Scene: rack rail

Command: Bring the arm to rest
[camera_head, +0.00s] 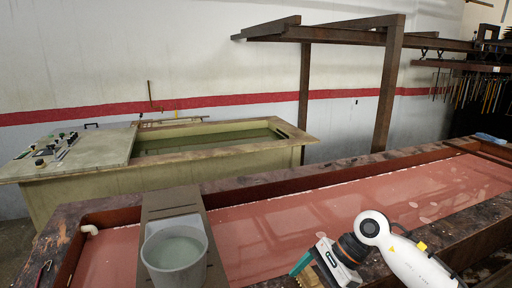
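My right arm (415,262) is white and comes in from the lower right. Its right gripper (305,272) sits low in the picture, just right of the middle, over the near edge of the red-floored trough. The gripper has a dark body with teal and yellowish parts at its end. Its fingertips are small and partly cut off by the bottom edge, so whether they are open or shut does not show. I see nothing clearly held in it. My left gripper is not in view.
A grey bucket (174,256) stands on a brown board (171,203) across the long red trough (270,232). Behind is a greenish tank (160,177) with small fittings (54,147) on its lid. A rusty steel frame (388,85) rises at the back right.

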